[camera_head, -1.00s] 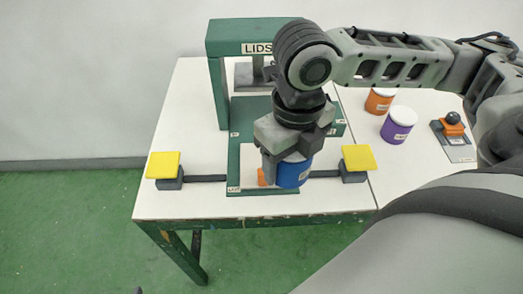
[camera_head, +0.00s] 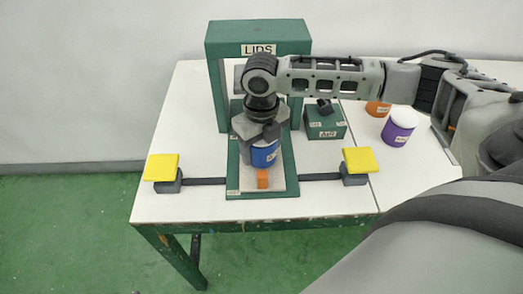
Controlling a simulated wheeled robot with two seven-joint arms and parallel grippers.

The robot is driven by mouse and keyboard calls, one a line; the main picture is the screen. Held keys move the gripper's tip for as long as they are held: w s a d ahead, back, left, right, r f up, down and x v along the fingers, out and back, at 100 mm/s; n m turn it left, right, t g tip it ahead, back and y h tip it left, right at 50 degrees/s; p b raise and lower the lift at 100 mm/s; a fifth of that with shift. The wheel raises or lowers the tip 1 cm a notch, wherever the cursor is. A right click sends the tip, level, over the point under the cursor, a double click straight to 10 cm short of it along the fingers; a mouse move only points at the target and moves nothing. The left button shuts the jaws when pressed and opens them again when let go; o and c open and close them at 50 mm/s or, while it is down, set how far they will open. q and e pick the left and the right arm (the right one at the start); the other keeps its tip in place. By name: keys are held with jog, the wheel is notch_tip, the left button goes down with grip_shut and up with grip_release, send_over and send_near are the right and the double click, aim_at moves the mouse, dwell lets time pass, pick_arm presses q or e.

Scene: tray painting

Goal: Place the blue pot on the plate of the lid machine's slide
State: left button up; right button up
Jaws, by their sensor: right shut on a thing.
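The blue pot (camera_head: 266,154) is in my right gripper (camera_head: 262,140), which is shut on it from above. The pot is over the far part of the pale plate (camera_head: 248,182) on the lid machine's green slide (camera_head: 231,180). I cannot tell whether its base touches the plate. The lid machine (camera_head: 216,90), a green frame marked LIDS, rises behind my gripper. My arm hides part of the machine's opening. My left gripper is not in view.
Yellow pads (camera_head: 161,167) and (camera_head: 360,160) stand on either side of the slide on dark bars. A green box marked AIR (camera_head: 325,124) is right of the slide. A purple pot (camera_head: 398,128) and an orange pot (camera_head: 378,109) stand further right.

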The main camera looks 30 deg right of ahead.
jog(key=shift+f, duration=0.85)
jog(key=o, duration=1.3)
jog(key=shift+f, duration=0.15)
jog(key=shift+c, duration=0.2)
notch_tip(320, 180, up, 12)
jog(key=shift+r+p, duration=0.15)
jog(key=shift+p, duration=0.2)
